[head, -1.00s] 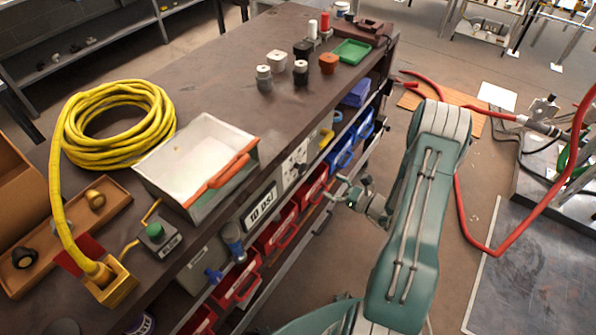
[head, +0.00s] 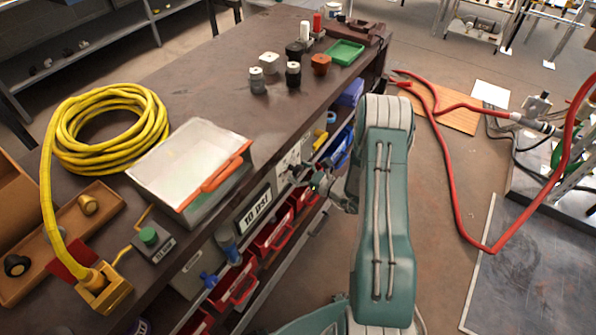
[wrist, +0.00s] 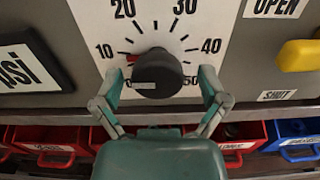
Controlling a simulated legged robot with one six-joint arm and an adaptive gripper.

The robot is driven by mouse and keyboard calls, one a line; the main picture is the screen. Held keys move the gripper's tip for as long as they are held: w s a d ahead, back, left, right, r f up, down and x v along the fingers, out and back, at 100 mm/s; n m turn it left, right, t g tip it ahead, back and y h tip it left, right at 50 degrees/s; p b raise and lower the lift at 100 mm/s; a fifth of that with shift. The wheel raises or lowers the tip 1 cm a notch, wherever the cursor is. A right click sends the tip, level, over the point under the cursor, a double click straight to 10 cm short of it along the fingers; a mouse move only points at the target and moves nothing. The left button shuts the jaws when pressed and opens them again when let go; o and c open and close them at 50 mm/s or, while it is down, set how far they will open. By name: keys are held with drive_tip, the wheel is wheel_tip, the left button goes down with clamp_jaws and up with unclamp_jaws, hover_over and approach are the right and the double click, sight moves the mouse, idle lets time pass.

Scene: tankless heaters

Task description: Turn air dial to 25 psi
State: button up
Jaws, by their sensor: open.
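The air dial is a black knob (wrist: 157,73) on a white plate marked from 0 to 50, seen in the wrist view. A red pointer sits just below and right of the 10 mark. A sign reading 10 psi (head: 256,208) is on the bench front in the head view, and part of it shows at the left of the wrist view. My gripper (wrist: 160,88) is open, with one finger on each side of the knob; I cannot tell whether they touch it. In the head view my gripper (head: 312,180) is small and close to the panel, partly hiding the dial.
A yellow valve handle (wrist: 299,55) with OPEN and SHUT labels is right of the dial. Red bins (wrist: 55,145) and a blue bin (wrist: 295,138) sit below. A yellow hose coil (head: 110,130) and a clear-lidded box (head: 190,170) lie on the bench top.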

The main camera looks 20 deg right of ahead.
drive_tip(key=c, duration=1.1)
drive_tip(key=shift+w+m, duration=0.1)
drive_tip(key=shift+m, duration=0.4)
drive_tip(key=shift+c, duration=0.2)
drive_tip(key=m, duration=0.3)
drive_tip(key=shift+r, duration=0.1)
drive_tip(key=m, duration=0.4)
drive_tip(key=shift+m, duration=0.3)
drive_tip(key=m, duration=0.4)
drive_tip(key=shift+a, duration=0.1)
drive_tip(key=shift+m, duration=2.4)
